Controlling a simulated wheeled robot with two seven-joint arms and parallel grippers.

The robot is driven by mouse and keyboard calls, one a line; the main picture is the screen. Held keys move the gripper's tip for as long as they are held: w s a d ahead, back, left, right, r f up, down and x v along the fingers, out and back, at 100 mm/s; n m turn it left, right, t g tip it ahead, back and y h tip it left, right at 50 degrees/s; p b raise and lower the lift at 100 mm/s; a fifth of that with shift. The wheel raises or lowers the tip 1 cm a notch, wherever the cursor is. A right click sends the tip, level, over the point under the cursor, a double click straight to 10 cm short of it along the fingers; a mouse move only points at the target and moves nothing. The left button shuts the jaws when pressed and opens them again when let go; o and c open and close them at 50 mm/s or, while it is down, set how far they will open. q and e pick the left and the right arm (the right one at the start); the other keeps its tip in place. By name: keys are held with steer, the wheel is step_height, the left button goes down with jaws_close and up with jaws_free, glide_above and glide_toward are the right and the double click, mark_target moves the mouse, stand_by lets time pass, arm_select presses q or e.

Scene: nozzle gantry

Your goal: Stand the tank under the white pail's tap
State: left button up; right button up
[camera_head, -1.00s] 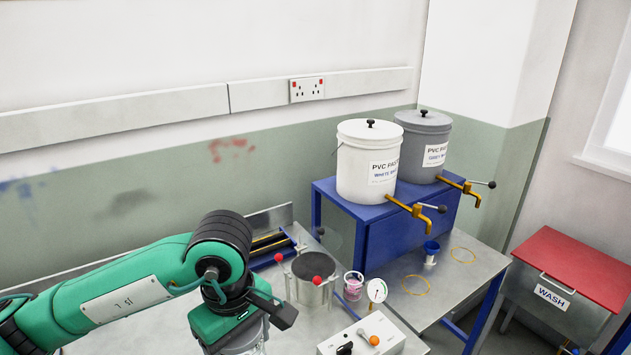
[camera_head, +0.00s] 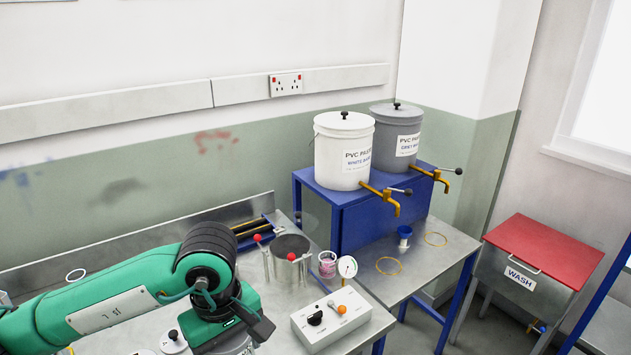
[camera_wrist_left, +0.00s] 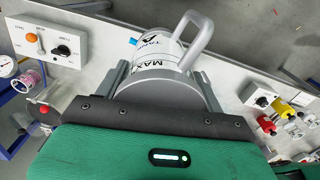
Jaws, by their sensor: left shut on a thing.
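The tank (camera_wrist_left: 155,66) is a grey cylinder with a white label reading TANK and MAX and a looped side handle. My left gripper (camera_wrist_left: 167,84) is shut on it, one finger on each side. In the head view my left gripper (camera_head: 238,330) is low at the left of centre and hides most of the tank. The white pail (camera_head: 343,157) stands on a blue stand (camera_head: 345,212), its yellow tap (camera_head: 381,194) pointing out front right. A yellow ring (camera_head: 389,266) lies on the metal table below that tap. My right gripper is not in view.
A grey pail (camera_head: 396,140) with its own tap stands beside the white one. A blue cup (camera_head: 405,234) stands near the ring.

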arm_select(q)
steer(key=shift+a+f+m, duration=0.3)
steer(key=shift+f+m, duration=0.3)
steer(key=shift+f, duration=0.1)
steer(key=w+a+f+m, duration=0.1)
steer(key=a+f+m, duration=0.5)
steer(key=f, duration=0.3)
steer(key=shift+a+f+m, duration=0.15)
steer(key=shift+a+m, duration=0.25)
steer(key=shift+m, duration=0.2)
steer(key=shift+w, duration=0.1)
